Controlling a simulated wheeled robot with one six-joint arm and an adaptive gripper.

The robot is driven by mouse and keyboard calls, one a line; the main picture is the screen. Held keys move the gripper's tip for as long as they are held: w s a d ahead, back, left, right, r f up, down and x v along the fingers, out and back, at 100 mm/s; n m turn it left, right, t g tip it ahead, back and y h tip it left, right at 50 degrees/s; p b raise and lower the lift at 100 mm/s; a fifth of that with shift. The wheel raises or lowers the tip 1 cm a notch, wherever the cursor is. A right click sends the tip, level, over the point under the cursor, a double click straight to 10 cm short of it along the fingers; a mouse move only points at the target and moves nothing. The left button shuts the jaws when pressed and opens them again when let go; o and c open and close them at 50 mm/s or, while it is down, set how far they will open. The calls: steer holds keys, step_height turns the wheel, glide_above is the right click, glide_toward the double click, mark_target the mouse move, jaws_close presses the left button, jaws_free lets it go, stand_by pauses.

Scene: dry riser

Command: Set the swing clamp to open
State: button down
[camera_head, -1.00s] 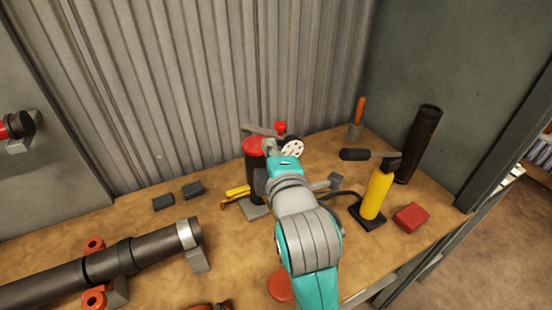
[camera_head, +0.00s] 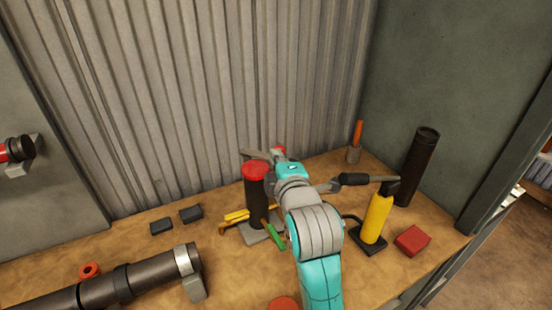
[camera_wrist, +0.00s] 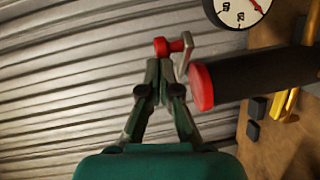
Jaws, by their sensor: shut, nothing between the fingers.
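A black upright cylinder (camera_head: 257,205) with a red cap (camera_head: 255,170) stands on a grey plate on the bench. A grey bar (camera_head: 257,155) and a red knob (camera_head: 278,150) show behind the cap. I take the bar and knob for the swing clamp, but cannot be sure; its position is unclear. In the wrist view the red knob (camera_wrist: 167,46) and a pale bracket (camera_wrist: 186,50) lie just beyond my gripper (camera_wrist: 159,68). My gripper is shut and empty, its tips close to the knob; contact cannot be told. The red cap (camera_wrist: 202,87) is to its right.
A dial gauge (camera_wrist: 238,12) is at the wrist view's top right. Yellow handles (camera_head: 236,216) and a green handle (camera_head: 274,235) flank the cylinder. A yellow bottle-like post (camera_head: 377,217), red block (camera_head: 412,240) and dark tube (camera_head: 419,165) stand right. A pipe (camera_head: 115,287) lies left.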

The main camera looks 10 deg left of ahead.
steer(key=w, duration=0.1)
steer(key=w+d, duration=0.1)
steer(key=w, duration=0.2)
steer(key=shift+d, duration=0.4)
steer(key=shift+r, duration=0.1)
